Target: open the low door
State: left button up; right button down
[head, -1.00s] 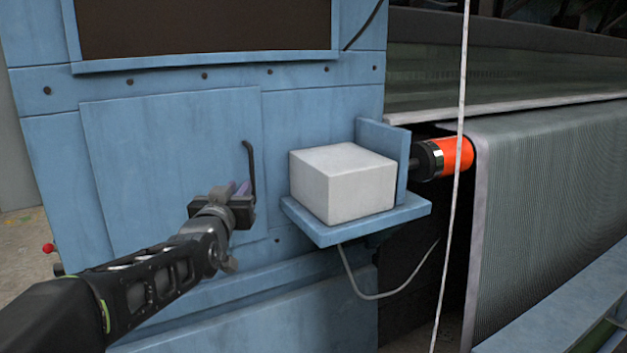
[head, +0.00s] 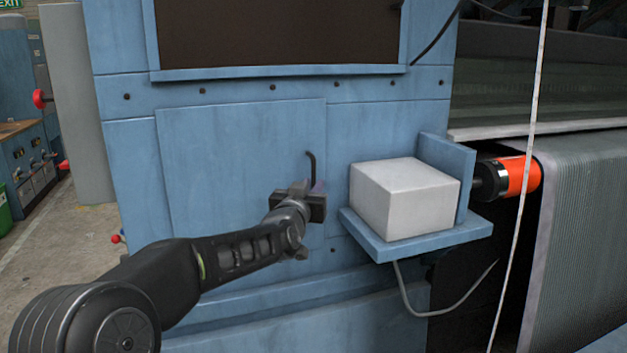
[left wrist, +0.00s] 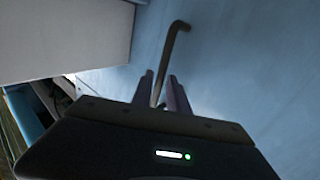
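The low door (head: 235,165) is a flat blue panel in the machine's front, and it looks shut, flush with the panels around it. Its handle (head: 312,162) is a thin black bent bar near the door's right edge. My left gripper (head: 315,187) is at the handle and covers its lower part in the head view. In the left wrist view, the handle (left wrist: 172,45) runs down between the two fingers of my left gripper (left wrist: 161,82). The fingers are apart, with a narrow gap seen beside the bar. My right gripper is not in view.
A pale box (head: 400,200) sits on a blue shelf (head: 440,240) close to the right of the handle. A cable (head: 420,305) hangs below the shelf. An orange roller end (head: 520,177) is farther right. Open floor (head: 75,240) lies left of the machine.

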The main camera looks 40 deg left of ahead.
pick_arm(q)
jog(key=shift+x, duration=0.75)
jog(key=shift+c, duration=0.4)
grip_shut()
dwell(0.5)
